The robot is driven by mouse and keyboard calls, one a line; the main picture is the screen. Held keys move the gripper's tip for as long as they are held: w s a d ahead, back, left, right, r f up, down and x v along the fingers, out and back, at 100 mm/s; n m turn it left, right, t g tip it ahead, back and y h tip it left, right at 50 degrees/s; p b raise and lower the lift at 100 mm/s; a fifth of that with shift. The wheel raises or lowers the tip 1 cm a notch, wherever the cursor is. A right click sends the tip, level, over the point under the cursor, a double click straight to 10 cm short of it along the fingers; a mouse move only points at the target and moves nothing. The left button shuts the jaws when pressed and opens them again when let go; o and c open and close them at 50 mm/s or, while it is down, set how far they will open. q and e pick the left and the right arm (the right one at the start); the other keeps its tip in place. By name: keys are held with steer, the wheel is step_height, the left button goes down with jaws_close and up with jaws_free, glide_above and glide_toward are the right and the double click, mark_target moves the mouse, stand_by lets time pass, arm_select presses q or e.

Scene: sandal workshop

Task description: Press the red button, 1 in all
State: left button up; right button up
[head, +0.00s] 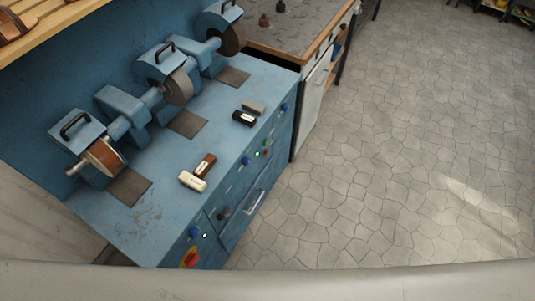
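A red knob or button (190,258) with yellow beside it sits at the near left end of the blue machine bench's front panel, close to the picture's bottom edge. Neither of my grippers is in view.
The blue bench (225,135) carries several grinding wheels (103,156), a brown-and-pale hammer-like tool (194,181) and a black block (243,118). Blue knobs (194,232) line its front. A grey-topped cabinet (305,30) stands behind. Stone floor (400,150) at right is clear.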

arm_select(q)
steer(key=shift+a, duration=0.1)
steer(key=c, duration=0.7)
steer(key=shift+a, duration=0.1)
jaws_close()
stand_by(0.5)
